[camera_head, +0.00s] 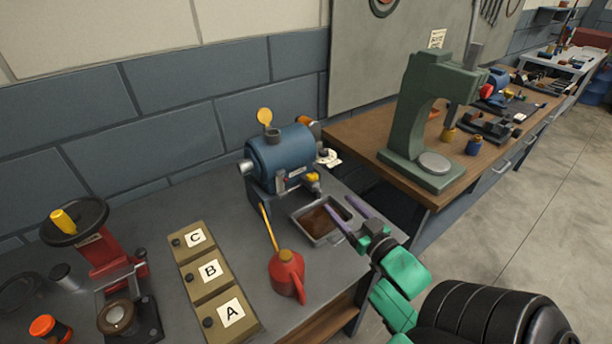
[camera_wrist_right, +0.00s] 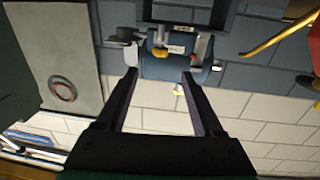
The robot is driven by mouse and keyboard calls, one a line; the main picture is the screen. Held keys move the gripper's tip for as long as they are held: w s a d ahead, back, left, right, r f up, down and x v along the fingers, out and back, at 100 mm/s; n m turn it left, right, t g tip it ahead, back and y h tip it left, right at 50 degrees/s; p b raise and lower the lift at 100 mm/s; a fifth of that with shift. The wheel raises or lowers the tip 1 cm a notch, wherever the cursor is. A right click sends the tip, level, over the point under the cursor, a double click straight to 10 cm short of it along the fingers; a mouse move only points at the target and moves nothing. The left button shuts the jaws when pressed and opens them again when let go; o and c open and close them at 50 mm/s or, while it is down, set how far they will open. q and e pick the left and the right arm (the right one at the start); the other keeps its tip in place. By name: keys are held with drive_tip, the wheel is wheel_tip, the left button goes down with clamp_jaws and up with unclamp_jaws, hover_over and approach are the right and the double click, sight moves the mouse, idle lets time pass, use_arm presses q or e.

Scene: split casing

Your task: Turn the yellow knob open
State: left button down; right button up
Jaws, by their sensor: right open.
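The yellow knob (camera_head: 313,177) sits low on the right front of the blue machine (camera_head: 281,155), which stands on the grey bench against the wall. In the right wrist view the yellow knob (camera_wrist_right: 175,49) appears beyond the fingers, between their lines. My right gripper (camera_head: 337,203) is open and empty, with two purple-grey fingers pointing toward the machine. It is in front of and to the right of the knob, apart from it, near the metal tray. In the wrist view the right gripper (camera_wrist_right: 159,73) has nothing between its fingers. My left gripper is not in view.
A metal tray (camera_head: 342,233) with brown content lies below the knob. A red oil can (camera_head: 286,272) with a long yellow spout stands left of the tray. Boxes marked A, B and C (camera_head: 211,270) and a red press (camera_head: 100,255) are further left. A green press (camera_head: 415,110) stands right.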

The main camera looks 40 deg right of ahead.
sight(316, 180)
drive_tip(key=w, duration=0.4)
drive_tip(key=w+d+p, duration=0.1)
drive_tip(key=w, duration=0.4)
drive_tip(key=w+p, duration=0.1)
drive_tip(key=w, duration=0.3)
drive_tip(key=shift+w+d, duration=0.2)
drive_tip(key=shift+w, duration=0.2)
drive_tip(key=shift+s, duration=0.1)
clamp_jaws()
